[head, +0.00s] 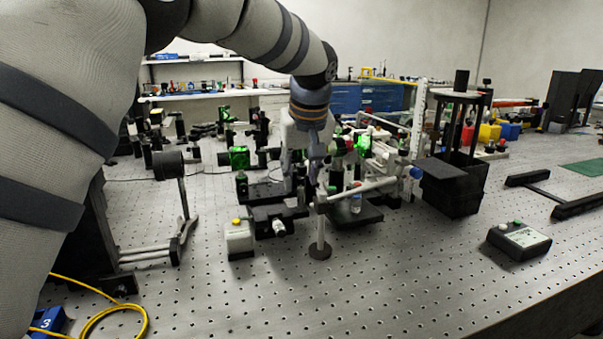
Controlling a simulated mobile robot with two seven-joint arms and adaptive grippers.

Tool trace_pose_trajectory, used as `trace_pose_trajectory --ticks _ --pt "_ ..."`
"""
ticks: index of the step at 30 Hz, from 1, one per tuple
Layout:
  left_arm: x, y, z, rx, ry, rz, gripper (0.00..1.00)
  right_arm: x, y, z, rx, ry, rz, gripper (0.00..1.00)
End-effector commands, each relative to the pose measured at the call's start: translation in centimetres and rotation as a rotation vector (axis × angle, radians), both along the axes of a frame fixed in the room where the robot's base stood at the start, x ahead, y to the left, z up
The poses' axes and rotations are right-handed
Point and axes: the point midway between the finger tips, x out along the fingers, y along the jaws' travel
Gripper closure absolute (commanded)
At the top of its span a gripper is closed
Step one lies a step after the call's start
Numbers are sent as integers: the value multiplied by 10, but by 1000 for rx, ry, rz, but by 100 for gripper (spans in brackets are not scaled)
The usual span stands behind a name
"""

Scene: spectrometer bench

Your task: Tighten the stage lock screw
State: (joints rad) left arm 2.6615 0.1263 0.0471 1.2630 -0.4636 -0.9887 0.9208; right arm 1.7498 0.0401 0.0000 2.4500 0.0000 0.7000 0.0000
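My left arm comes in from the upper left, and my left gripper (312,170) points down over the cluster of optics at mid-bench. Its fingers are small and dark against the parts behind them, so I cannot tell whether they are apart or hold anything. Just left of and below it is a low black stage (268,214) with a silver knob (279,228) on its front. I cannot make out which part is the stage lock screw. A post on a round base (320,251) stands in front of the gripper. My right gripper is not in view.
A small white box with a yellow button (239,241) sits left of the stage. A black box (453,190) and a grey control box (519,241) stand to the right. A yellow cable (112,309) lies front left. The front middle of the perforated bench (390,285) is clear.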

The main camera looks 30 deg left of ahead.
Motion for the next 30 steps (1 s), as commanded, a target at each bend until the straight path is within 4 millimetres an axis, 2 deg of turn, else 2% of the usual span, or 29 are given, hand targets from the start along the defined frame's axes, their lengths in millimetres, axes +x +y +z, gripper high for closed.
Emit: trace_pose_trajectory --ticks 3,4,8,20,30 --pt "0 0 1 0 0 0 66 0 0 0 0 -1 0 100" --pt "0 0 1 0 0 0 71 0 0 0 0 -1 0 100" --pt "0 0 1 0 0 0 100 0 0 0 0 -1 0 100" --pt "-1 0 1 0 1 -35 100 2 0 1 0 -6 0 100" --pt "-2 1 2 -2 -1 -266 100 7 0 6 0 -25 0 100"
